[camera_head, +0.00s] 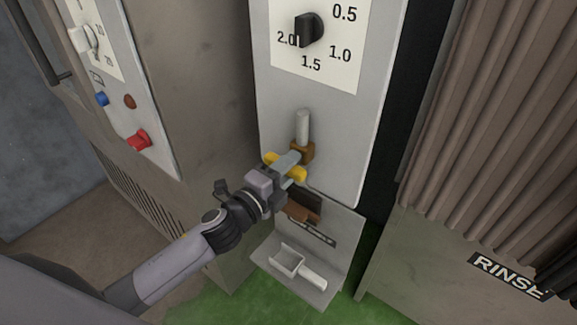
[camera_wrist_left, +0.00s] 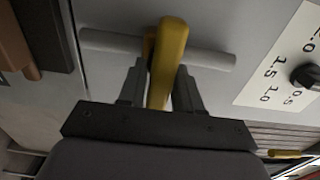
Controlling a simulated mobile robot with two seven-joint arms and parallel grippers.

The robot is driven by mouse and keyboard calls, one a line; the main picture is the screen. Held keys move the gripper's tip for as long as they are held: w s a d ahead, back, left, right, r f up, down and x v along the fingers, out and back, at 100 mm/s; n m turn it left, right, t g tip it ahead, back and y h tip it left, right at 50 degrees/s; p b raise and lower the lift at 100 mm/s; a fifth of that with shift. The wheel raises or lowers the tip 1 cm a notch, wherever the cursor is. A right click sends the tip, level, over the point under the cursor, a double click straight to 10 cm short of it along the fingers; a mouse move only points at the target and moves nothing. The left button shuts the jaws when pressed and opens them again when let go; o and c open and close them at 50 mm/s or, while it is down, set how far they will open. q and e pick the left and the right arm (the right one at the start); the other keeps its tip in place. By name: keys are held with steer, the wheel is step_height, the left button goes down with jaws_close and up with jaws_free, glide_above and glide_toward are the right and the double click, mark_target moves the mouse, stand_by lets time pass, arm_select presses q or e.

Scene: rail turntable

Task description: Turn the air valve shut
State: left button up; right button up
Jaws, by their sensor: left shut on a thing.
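The air valve's yellow handle (camera_head: 298,174) is on the light grey panel in the middle of the head view. Its brass body (camera_head: 304,152) sits on a short upright grey pipe (camera_head: 303,127). My left gripper (camera_head: 284,167) reaches in from the left and is shut on the handle. In the left wrist view the yellow handle (camera_wrist_left: 168,62) stands between my two fingers (camera_wrist_left: 161,88), and the pipe (camera_wrist_left: 210,58) runs behind it. The handle appears to lie across the pipe. Part of the valve is hidden by my gripper. My right gripper is not in view.
A black dial (camera_head: 309,30) is above the valve. A brown block (camera_head: 302,204) and a small ledge with a grey scoop-like piece (camera_head: 287,262) are below. A cabinet with a red knob (camera_head: 138,140) stands left, and a RINSE unit (camera_head: 450,255) with a brown curtain right.

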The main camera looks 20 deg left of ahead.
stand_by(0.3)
arm_select(q)
steer(key=o, duration=0.9)
steer(key=shift+c, duration=0.2)
steer(key=v, duration=0.7)
steer(key=s+a+f+n+g+y+p, duration=0.1)
steer(key=s+f+n+g+y+p, duration=0.1)
steer(key=s+f+n, duration=0.4)
steer(key=s+a+f+n+g+y+p, duration=0.1)
steer(key=s+f+n+g+p, duration=0.3)
steer(key=s+n, duration=0.6)
step_height(320, 180, down, 3)
steer(key=n+y+p, duration=0.1)
steer(key=n, duration=0.2)
steer(key=shift+s+a+r+n, duration=0.25)
steer(key=shift+a+n, duration=0.05)
steer(key=shift+a, duration=0.05)
